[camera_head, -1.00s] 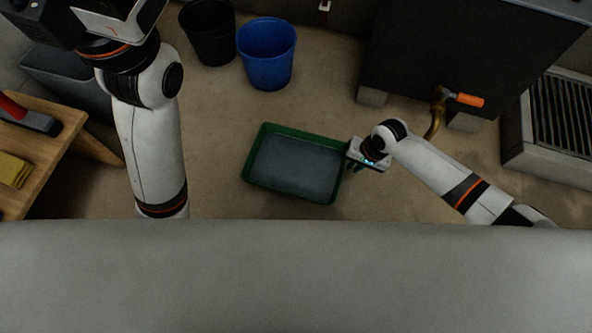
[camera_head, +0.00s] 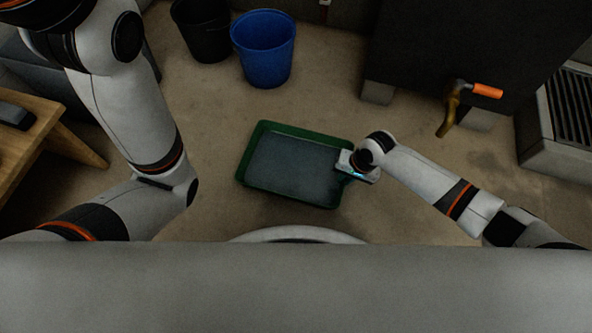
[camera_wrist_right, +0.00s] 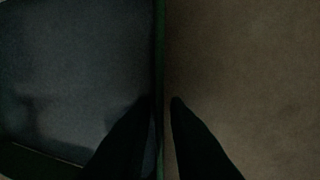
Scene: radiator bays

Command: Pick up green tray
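The green tray (camera_head: 247,151) lies on the floor in the middle of the head view. It is rectangular, with a green rim and a dark blue-grey inside. My right gripper (camera_head: 349,172) is at the tray's right-hand rim. In the right wrist view, the two dark fingers of this gripper (camera_wrist_right: 161,103) stand on either side of the thin green rim (camera_wrist_right: 159,45). One finger is over the tray's inside and the other over the floor, with a gap between the tips. My left gripper is outside the head view; only my left arm shows.
A blue bucket (camera_head: 264,55) and a black bucket (camera_head: 203,32) stand behind the tray. A dark block with a brass tap (camera_head: 450,108) and orange handle is at the upper right. A wooden table (camera_head: 40,125) is at the left. The floor around the tray is clear.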

